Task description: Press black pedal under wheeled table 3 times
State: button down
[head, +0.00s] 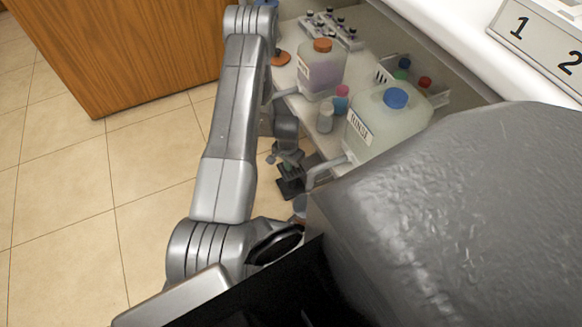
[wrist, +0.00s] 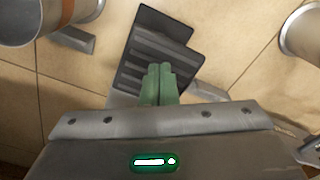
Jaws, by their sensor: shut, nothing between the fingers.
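The black pedal (wrist: 158,50) with ridges lies on the floor in the wrist view, on a grey base. My gripper (wrist: 159,70) is shut, its two green fingers together, and its tips overlap the near part of the pedal in the picture. I cannot tell whether they touch it. In the head view the pedal (head: 296,180) shows as a dark shape low beside the wheeled table, partly hidden by my gripper (head: 284,160) and the table's handle. The wheeled table (head: 285,86) carries bottles and a rack.
On the table stand a RINSE jug (head: 385,125), a jug with an orange cap (head: 322,70) and small bottles (head: 326,117). Table legs (wrist: 40,15) and (wrist: 303,35) flank the pedal. A wooden cabinet (head: 135,45) stands at upper left. Tiled floor (head: 60,220) is open at left.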

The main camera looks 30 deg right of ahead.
dwell(0.5)
notch_tip(320, 180, up, 7)
jog(key=p, duration=0.3)
dwell(0.5)
jog(key=shift+f+b, duration=1.6)
jog(key=shift+f, duration=2.05)
